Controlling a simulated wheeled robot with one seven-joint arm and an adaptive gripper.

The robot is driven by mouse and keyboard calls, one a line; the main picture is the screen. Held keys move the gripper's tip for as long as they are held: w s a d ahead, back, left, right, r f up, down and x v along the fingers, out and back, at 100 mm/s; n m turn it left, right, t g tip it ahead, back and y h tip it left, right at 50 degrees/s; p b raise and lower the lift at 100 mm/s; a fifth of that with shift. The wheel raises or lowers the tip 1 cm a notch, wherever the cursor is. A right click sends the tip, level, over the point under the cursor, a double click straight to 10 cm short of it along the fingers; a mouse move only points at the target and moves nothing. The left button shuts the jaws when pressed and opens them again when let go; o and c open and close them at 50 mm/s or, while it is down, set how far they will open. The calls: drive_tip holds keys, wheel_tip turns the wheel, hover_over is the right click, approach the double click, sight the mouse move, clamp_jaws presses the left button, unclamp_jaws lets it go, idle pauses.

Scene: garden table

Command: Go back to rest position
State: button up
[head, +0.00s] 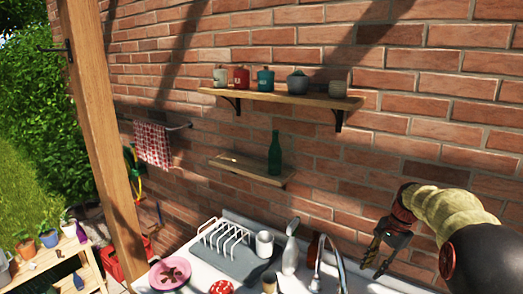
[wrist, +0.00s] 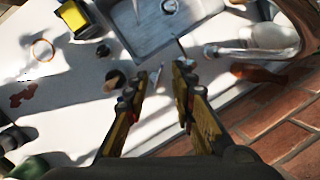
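My gripper (head: 377,266) is at the right of the head view, in front of the brick wall and above the white counter by the tap. In the wrist view my gripper (wrist: 159,78) points down over the counter. Its two yellow-and-black fingers are apart with nothing between them. My arm reaches in from the right edge of the head view.
Below are a metal sink (wrist: 170,45), a tap (head: 318,262), and a white dish rack (head: 225,243). A shelf (head: 275,97) with several jars and a lower shelf with a green bottle (head: 275,153) are on the wall. A wooden post (head: 103,130) stands left.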

drive_tip(key=s+a+r+n+t+h, duration=0.15)
drive_tip(key=s+a+r+n, duration=0.25)
drive_tip(key=s+a+r, duration=0.55)
drive_tip(key=s+a+r+n+t+h, duration=0.15)
drive_tip(key=s+a+r+n, duration=0.3)
drive_tip(key=s, duration=0.95)
drive_tip(key=s+a+f+n+t, duration=0.2)
drive_tip(key=s+a+f+n, duration=0.15)
drive_tip(key=s, duration=0.65)
wheel_tip(320, 180, down, 11)
drive_tip(key=b, duration=1)
drive_tip(key=shift+d+n+b, duration=0.2)
drive_tip(key=shift+n+b, duration=0.1)
